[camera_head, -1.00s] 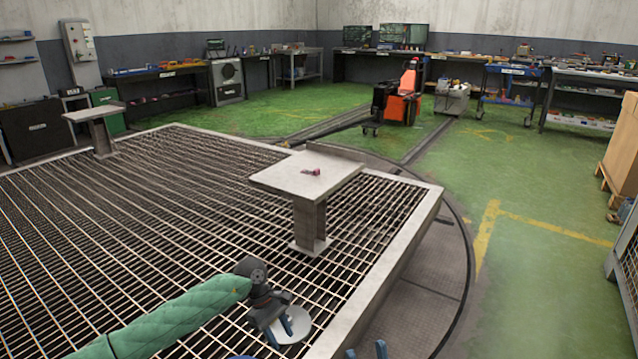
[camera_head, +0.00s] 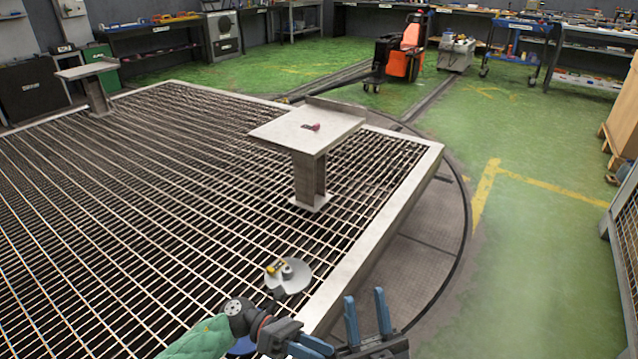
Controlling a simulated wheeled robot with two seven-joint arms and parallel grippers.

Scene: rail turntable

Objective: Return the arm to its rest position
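My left arm, in a green quilted sleeve (camera_head: 202,338), comes in at the bottom left. Its dark wrist leads to my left gripper (camera_head: 312,343), low in the picture; blue finger parts show, but their gap is unclear. My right gripper (camera_head: 365,295) is at the bottom centre, just right of the left one. Its two blue fingers point up and stand apart, with nothing seen between them. Whether the two grippers touch cannot be told.
A round white disc (camera_head: 298,284) bearing a yellow item (camera_head: 275,266) stands just beyond my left wrist. A pedestal table (camera_head: 280,130) with a small red object (camera_head: 313,127) stands farther off on the grating. Green floor lies open at right, beside a mesh cage (camera_head: 628,240).

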